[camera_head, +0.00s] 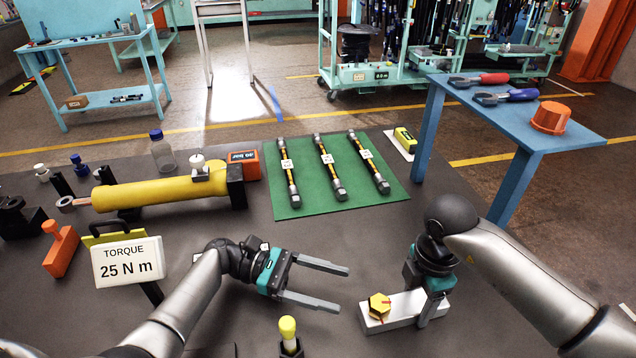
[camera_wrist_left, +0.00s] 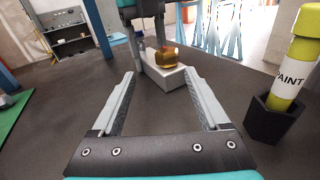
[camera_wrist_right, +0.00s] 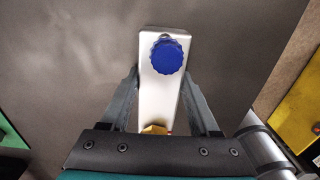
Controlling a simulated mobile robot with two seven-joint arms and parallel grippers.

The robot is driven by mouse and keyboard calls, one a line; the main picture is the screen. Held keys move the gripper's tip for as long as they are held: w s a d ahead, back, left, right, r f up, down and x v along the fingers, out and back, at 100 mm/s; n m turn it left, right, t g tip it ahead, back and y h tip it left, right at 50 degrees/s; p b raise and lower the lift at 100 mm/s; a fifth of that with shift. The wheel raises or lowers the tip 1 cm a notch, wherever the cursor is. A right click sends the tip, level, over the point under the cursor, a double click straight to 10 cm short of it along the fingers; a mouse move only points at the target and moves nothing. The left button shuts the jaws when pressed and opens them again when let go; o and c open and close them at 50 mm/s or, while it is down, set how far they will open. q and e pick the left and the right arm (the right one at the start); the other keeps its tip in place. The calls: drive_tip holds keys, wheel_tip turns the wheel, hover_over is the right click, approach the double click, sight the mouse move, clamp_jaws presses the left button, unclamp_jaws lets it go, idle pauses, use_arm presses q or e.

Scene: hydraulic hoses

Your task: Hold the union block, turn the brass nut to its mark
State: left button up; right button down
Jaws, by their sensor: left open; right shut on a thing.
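The union block (camera_head: 405,311) is a pale metal bar on the dark table, at the front right in the head view. The brass nut (camera_head: 379,306), a hexagon with a red line on it, sits at the block's left end; it also shows in the left wrist view (camera_wrist_left: 167,58). My right gripper (camera_head: 429,305) is shut on the block from above, its fingers on both sides in the right wrist view (camera_wrist_right: 160,95). A blue knob (camera_wrist_right: 167,56) is on the block there. My left gripper (camera_head: 343,289) is open and empty, left of the nut, pointing towards it, apart from it.
A yellow-capped paint marker (camera_head: 288,335) stands in a holder at the front. A sign (camera_head: 128,262) reads "TORQUE 25 N m". A green mat (camera_head: 310,199) with three hoses and a yellow cylinder (camera_head: 160,189) lie behind. A blue side table (camera_head: 515,120) stands at right.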

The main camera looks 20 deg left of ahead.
use_arm(q)
drive_tip(key=w+y, duration=0.1)
drive_tip(key=w+m+t+y, duration=0.1)
drive_tip(key=w, duration=0.1)
drive_tip(key=w+a+f+y, duration=0.1)
drive_tip(key=w, duration=0.1)
drive_tip(key=shift+w+m, duration=0.2)
drive_tip(key=shift+m, duration=0.2)
drive_tip(key=w+a+y, duration=0.1)
drive_tip(key=w, duration=0.1)
drive_tip(key=w+a+m+t+y, duration=0.1)
drive_tip(key=w, duration=0.1)
drive_tip(key=w+a+m+t+y, duration=0.1)
drive_tip(key=w, duration=0.1)
drive_tip(key=shift+r, duration=0.15)
drive_tip(key=w+a+r+m+t+y, duration=0.1)
drive_tip(key=w+a, duration=0.1)
drive_tip(key=w, duration=0.1)
drive_tip(key=w+a+r+m+t+y, duration=0.1)
drive_tip(key=w+a+r+t+y, duration=0.1)
drive_tip(key=w+a+r+m+t+y, duration=0.1)
drive_tip(key=w+a+y, duration=0.1)
drive_tip(key=w, duration=0.1)
drive_tip(key=shift+w+a+r+m, duration=0.1)
drive_tip(key=shift+w+r+m, duration=0.2)
drive_tip(key=shift+w+r, duration=0.1)
drive_tip(key=shift+w+a+r+t+y, duration=0.3)
drive_tip(key=shift+r+t, duration=0.05)
drive_tip(key=shift+t, duration=0.05)
